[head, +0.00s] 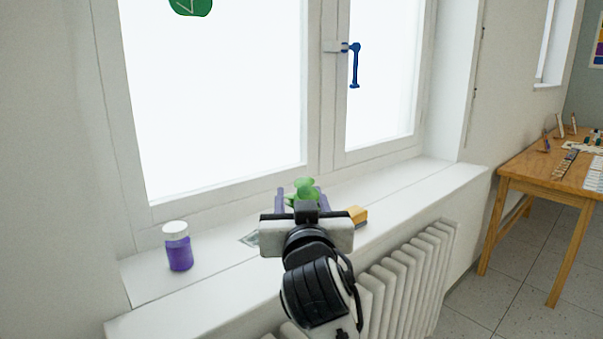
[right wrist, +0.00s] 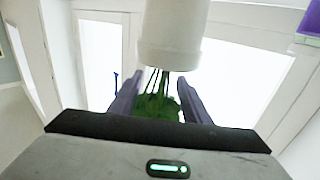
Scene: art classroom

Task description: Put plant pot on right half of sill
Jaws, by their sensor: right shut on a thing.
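The white windowsill (head: 425,188) runs below the window. My right gripper (head: 303,197) is over about the middle of the sill, its purple fingers on either side of green leaves of the plant (head: 305,186). The pot itself is hidden behind the gripper in the head view. In the right wrist view, the white plant pot (right wrist: 172,35) shows with dark stems and green leaves, between the fingertips (right wrist: 158,90), and the gripper is shut on it. Whether the pot touches the sill cannot be told. My left gripper is not in view.
A purple jar with a white lid (head: 178,247) stands on the sill's left part. A yellow block (head: 357,215) lies just right of the gripper, and a flat card (head: 250,239) to its left. The sill's right end is clear. A radiator (head: 405,270) stands below; a wooden table (head: 540,180) is at right.

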